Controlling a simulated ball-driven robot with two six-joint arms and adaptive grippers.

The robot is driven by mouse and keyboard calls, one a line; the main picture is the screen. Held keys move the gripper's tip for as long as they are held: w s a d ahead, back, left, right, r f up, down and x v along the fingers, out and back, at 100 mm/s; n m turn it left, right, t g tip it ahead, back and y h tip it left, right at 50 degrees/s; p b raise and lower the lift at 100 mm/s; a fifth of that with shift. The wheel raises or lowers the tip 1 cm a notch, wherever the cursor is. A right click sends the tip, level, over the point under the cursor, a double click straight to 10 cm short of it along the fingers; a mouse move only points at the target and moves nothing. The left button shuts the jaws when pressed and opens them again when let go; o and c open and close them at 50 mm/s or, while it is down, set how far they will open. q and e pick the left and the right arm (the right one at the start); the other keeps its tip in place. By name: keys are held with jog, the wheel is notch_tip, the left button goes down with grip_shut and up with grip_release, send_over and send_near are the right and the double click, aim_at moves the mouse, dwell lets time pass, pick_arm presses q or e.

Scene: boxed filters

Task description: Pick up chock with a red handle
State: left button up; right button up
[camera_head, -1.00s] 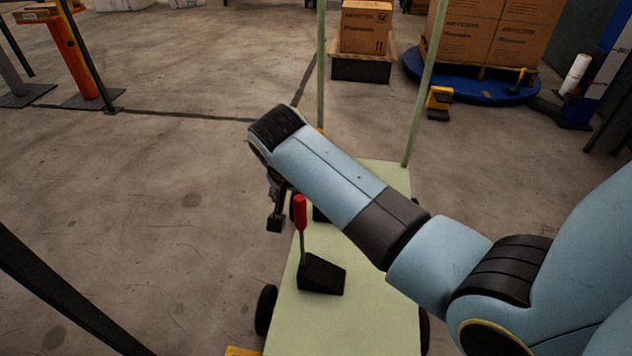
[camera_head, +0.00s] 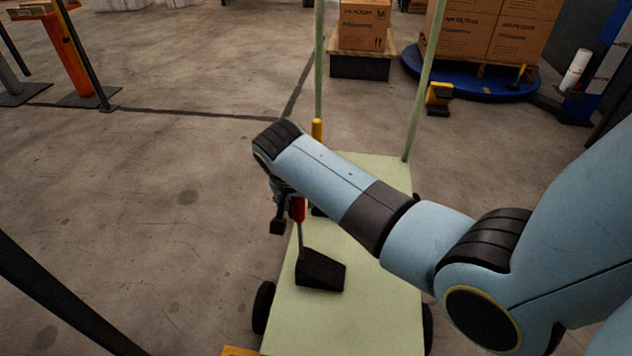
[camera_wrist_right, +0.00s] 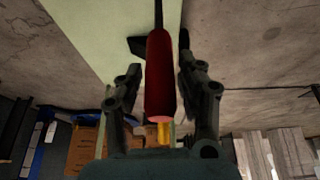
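The chock (camera_head: 320,272) is a black wedge with an upright red handle (camera_head: 298,209). It stands on a pale green cart deck (camera_head: 345,320). My right gripper (camera_head: 285,212) is at the upper part of the handle, which my wrist partly hides in the head view. In the right wrist view the red handle (camera_wrist_right: 160,75) lies between the two fingers of the right gripper (camera_wrist_right: 160,85), with gaps showing on both sides, so the gripper is open. My left gripper is not in view.
A yellow handle (camera_head: 317,129) stands behind my right wrist, its lower part mostly hidden. Green posts (camera_head: 424,85) rise from the cart's far end. Boxes (camera_head: 364,24) stand at the back, and a blue round platform (camera_head: 470,82) at the back right.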

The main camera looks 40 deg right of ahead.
grip_shut()
jog(key=shift+r, duration=0.15)
